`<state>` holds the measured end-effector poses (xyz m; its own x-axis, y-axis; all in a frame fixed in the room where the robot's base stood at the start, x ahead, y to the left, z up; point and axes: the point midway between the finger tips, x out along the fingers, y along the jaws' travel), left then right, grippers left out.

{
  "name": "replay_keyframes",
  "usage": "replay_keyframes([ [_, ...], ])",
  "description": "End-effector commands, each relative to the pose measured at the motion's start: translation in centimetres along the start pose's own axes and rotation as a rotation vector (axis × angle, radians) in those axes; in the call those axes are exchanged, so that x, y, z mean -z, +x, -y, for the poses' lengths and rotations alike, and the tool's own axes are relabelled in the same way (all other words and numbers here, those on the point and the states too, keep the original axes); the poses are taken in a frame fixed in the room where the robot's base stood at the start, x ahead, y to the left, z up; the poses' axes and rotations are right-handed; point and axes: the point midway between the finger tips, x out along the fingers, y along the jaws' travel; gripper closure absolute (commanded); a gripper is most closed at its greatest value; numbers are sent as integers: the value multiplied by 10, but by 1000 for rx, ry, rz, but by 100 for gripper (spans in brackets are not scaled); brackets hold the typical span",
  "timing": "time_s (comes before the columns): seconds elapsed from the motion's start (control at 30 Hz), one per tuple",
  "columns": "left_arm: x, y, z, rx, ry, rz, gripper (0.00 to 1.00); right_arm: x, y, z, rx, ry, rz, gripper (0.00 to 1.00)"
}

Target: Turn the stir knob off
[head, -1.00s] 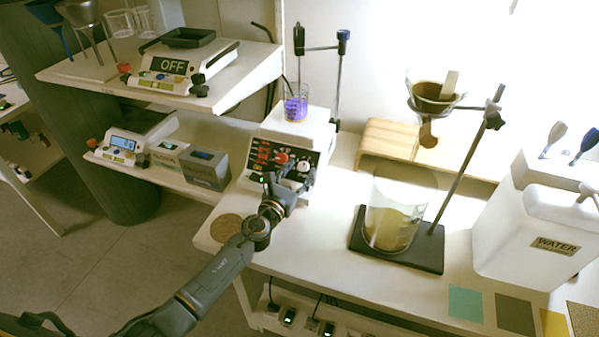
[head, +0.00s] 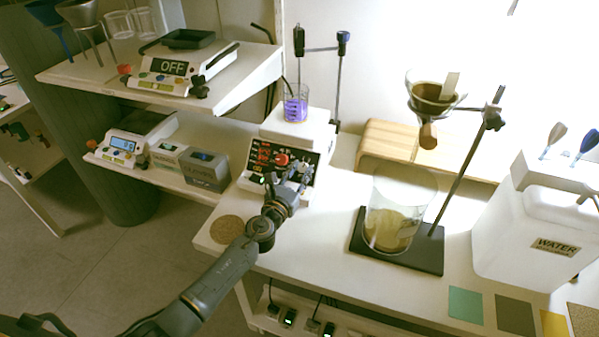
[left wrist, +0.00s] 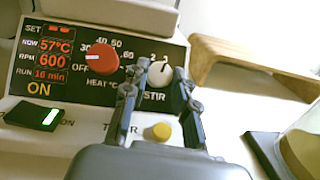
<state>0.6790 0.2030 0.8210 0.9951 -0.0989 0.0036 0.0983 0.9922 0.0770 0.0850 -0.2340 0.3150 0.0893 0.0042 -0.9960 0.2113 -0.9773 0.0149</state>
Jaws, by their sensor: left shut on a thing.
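The hotplate stirrer (head: 300,130) stands at the back left of the bench, its black control panel facing me. In the left wrist view, the pale stir knob (left wrist: 160,74) is at the right of the panel, its dark pointer line tilted up and right near the 2 and 3 marks. My left gripper (left wrist: 157,88) has one finger on each side of this knob and is shut on it. The panel reads 57°C, 600 RPM and ON. My right gripper is out of view.
The red heat knob (left wrist: 101,58) is close to the left finger. A yellow button (left wrist: 162,131) and a green-lit switch (left wrist: 38,115) are below. A beaker of purple liquid (head: 295,104) stands on the stirrer. A filter stand (head: 440,262) with a large beaker is to the right.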

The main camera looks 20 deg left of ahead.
Motion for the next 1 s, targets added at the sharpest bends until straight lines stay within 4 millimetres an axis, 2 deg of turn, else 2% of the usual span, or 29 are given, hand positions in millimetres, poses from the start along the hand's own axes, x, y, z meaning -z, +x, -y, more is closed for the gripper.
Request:
replay_keyframes([
  [1.0,-3,3,11,-539,-640,-1,100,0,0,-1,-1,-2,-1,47],
])
